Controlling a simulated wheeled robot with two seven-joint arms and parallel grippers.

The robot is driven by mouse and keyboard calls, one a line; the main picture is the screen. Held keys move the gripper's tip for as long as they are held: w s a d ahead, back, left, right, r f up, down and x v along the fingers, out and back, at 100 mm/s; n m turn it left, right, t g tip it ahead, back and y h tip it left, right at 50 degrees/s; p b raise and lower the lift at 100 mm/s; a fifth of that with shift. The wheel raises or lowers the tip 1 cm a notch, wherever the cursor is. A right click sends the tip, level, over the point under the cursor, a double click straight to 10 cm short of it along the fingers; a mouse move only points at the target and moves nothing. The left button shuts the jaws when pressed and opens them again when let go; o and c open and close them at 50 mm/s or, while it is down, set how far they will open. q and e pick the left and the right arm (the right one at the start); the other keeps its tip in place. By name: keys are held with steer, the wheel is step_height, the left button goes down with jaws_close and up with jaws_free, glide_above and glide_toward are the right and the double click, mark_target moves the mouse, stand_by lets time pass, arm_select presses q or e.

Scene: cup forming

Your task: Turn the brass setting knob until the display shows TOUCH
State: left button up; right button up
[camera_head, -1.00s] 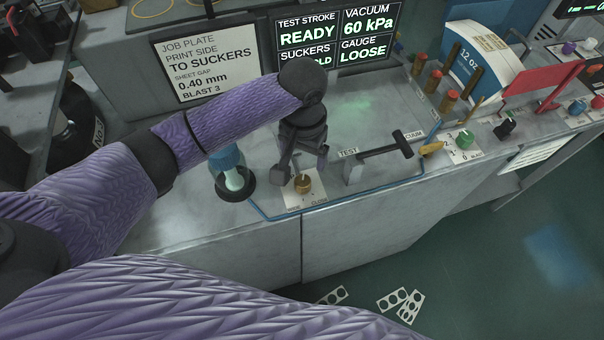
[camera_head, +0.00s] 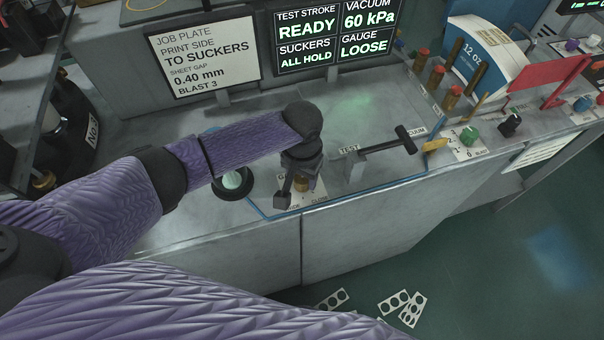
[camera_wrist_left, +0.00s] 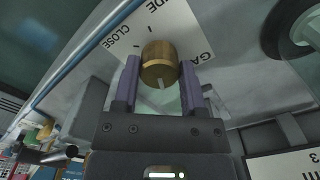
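The brass setting knob (camera_head: 302,184) sits on a white label plate at the front of the grey bench. In the left wrist view the knob (camera_wrist_left: 160,64) shows a white pointer line, and the plate reads CLOSE near it. My left gripper (camera_wrist_left: 160,80) has one finger on each side of the knob, very close to it; I cannot tell whether they touch. The gripper partly hides the knob in the head view. The display (camera_head: 335,38) reads TEST STROKE READY, VACUUM 60 kPa, SUCKERS ALL HOLD and GAUGE LOOSE. My right gripper is not in view.
A black TEST lever (camera_head: 385,147) stands right of the knob. A dark round holder (camera_head: 232,183) is close on the left, partly behind my arm. A job plate sign (camera_head: 204,52) stands behind. A green knob (camera_head: 469,136) is farther right.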

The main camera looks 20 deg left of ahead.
arm_select(q)
jaws_close()
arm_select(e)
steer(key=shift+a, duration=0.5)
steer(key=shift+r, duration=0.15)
arm_select(q)
steer(key=shift+r+m+p, duration=0.15)
steer(key=shift+m+p, duration=0.6)
steer(key=shift+m, duration=0.25)
steer(key=m+p, duration=0.1)
steer(key=m, duration=0.2)
steer(key=shift+m+p, duration=0.45)
steer(key=shift+m, duration=0.55)
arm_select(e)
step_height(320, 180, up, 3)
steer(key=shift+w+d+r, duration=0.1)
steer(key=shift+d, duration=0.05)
arm_select(q)
steer(key=shift+m, duration=0.5)
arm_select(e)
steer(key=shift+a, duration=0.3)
